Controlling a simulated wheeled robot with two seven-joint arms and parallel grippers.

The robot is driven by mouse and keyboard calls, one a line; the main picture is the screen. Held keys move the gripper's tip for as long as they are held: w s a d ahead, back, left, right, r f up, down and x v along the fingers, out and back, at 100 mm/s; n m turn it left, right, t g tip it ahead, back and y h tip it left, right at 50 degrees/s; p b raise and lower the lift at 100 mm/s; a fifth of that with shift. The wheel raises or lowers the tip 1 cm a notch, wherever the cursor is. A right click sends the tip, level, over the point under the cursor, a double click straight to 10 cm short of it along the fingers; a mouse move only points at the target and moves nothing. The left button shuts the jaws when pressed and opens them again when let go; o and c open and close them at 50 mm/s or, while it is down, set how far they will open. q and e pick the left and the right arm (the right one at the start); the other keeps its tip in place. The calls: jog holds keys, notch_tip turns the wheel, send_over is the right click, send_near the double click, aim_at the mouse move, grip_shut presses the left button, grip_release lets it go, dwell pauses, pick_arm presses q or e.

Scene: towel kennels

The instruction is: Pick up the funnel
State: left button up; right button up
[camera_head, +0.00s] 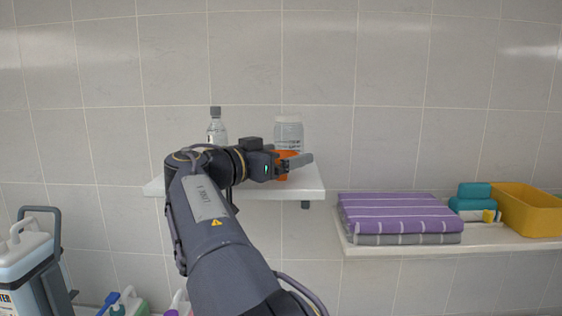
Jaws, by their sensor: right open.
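An orange object (286,154), which looks like the funnel, is on the white upper shelf (312,183), partly hidden behind my right gripper. My right gripper (298,163) is open at the shelf, its fingers pointing right and overlapping the orange object in the picture. I cannot tell whether the fingers touch it or are around it. My left gripper is not in view.
A clear bottle (216,130) and a clear jar (288,131) stand on the same shelf. A lower shelf (400,249) at right holds folded towels (398,213), teal items (474,200) and a yellow bin (533,210). Containers (25,257) stand at lower left.

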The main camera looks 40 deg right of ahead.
jog(key=c, duration=1)
